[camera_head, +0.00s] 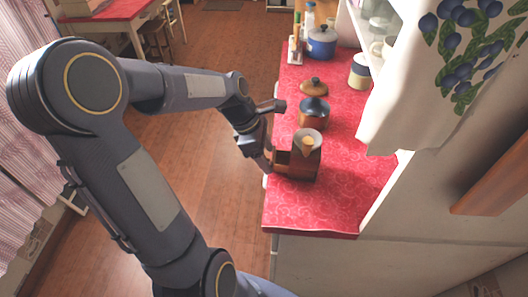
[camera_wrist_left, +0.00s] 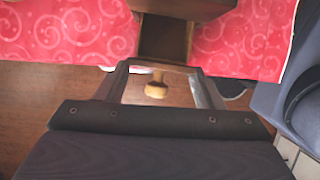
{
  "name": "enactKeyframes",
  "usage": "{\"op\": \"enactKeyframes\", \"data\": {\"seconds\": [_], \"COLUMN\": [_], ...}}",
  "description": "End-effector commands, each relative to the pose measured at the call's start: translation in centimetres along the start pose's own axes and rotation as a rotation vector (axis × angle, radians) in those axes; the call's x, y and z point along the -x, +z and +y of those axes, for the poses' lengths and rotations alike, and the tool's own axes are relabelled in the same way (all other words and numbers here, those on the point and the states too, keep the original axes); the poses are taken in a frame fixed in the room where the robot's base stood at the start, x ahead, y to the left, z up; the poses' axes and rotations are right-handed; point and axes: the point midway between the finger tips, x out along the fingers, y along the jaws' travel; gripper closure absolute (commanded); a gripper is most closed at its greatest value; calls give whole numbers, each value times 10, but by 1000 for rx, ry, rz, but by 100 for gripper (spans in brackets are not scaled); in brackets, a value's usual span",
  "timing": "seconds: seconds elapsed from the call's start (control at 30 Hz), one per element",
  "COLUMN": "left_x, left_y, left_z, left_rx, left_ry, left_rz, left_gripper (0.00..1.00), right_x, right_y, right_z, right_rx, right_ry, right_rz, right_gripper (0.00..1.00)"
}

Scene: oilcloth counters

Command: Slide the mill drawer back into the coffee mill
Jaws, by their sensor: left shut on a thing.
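The coffee mill (camera_head: 302,168) is a brown wooden box with a pale hopper on top, standing near the left edge of the red counter. The mill drawer (camera_head: 281,157) is a small wooden piece at its left side. It also shows in the left wrist view (camera_wrist_left: 164,42), below the mill body (camera_wrist_left: 185,8). My left gripper (camera_head: 266,160) is shut on the drawer, with the drawer's round knob (camera_wrist_left: 156,87) between its fingers. How far the drawer sits inside the mill is hard to tell. My right gripper is not in view.
Behind the mill on the red counter (camera_head: 345,205) stand a dark pot (camera_head: 314,113), a wooden lid (camera_head: 313,87), a cream jar (camera_head: 359,72) and a blue pot (camera_head: 321,43). A cloth (camera_head: 415,90) hangs at the right. The counter's front is clear.

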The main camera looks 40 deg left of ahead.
Motion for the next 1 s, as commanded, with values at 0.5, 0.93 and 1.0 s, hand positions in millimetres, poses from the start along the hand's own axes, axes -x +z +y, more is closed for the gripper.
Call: {"op": "enactKeyframes", "data": {"seconds": [0.5, 0.93, 1.0], "left_x": [-4, -8, -8], "left_y": [9, 18, 18], "left_z": [-1, -1, -1], "left_rx": [-2, 0, 0], "left_ry": [-1, 0, 0], "left_rz": [0, 0, 0], "left_gripper": [60, 60, 60], "right_x": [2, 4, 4], "right_y": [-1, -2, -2], "right_z": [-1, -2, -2], "right_rx": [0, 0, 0], "right_ry": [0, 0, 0], "right_rz": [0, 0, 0], "right_gripper": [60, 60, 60]}}
